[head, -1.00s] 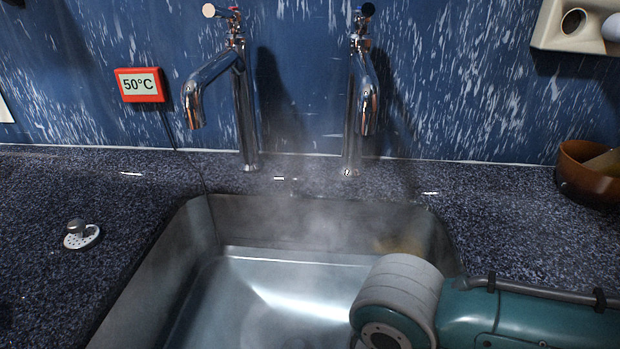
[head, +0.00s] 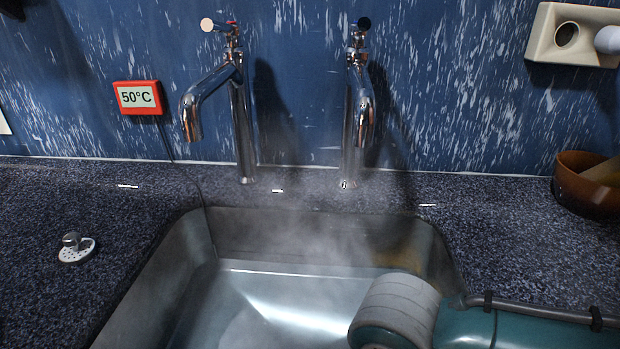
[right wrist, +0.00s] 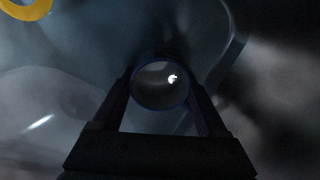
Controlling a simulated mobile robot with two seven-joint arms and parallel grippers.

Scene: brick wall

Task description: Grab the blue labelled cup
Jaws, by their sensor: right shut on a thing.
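In the right wrist view, my right gripper (right wrist: 160,80) is shut on a round, hollow cup (right wrist: 158,104). I look into its open end, which has a dark blue rim and a bright glint inside. No label shows from this angle. My right forearm reaches over the lower right of the sink in the head view, and its gripper is out of that frame. My left gripper is in neither current view.
The steel sink (head: 230,310) holds water with steam above it. Two chrome taps (head: 240,120) stand behind it. A drain plug (head: 75,248) lies on the left counter, and a brown bowl (head: 580,190) stands at the right. A yellow curved object (right wrist: 28,10) shows in the wrist view.

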